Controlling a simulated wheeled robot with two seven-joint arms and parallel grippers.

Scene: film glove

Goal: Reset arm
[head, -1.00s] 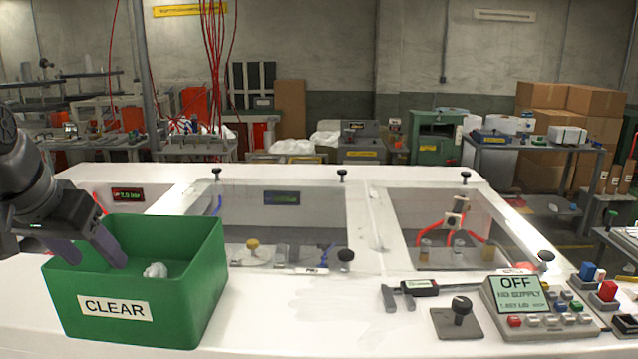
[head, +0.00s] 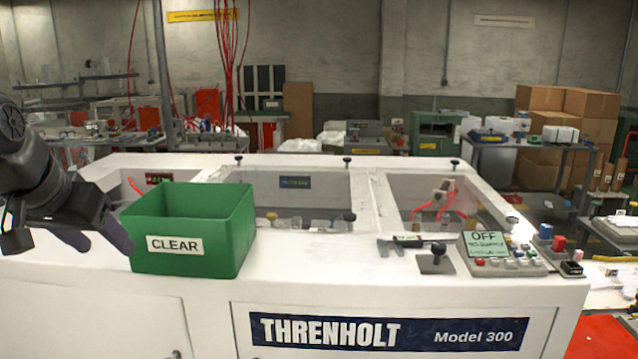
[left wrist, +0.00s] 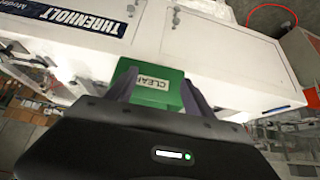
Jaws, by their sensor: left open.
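My left gripper (head: 98,238) is at the left of the head view, in front of and left of the green bin labelled CLEAR (head: 222,258). Its fingers are apart and nothing shows between them. In the left wrist view the gripper (left wrist: 160,90) has its two fingers spread, with the green bin (left wrist: 172,100) behind them in the picture. The bin stands upright on the white machine's top; its inside bottom is hidden in the head view. My right gripper is not in view.
The white Threnholt machine (head: 300,330) fills the front, with glazed bays in its top. A caliper (head: 410,243), a knob block (head: 435,262) and a control box reading OFF (head: 486,243) lie on its right. Cardboard boxes (head: 590,105) stand at the back right.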

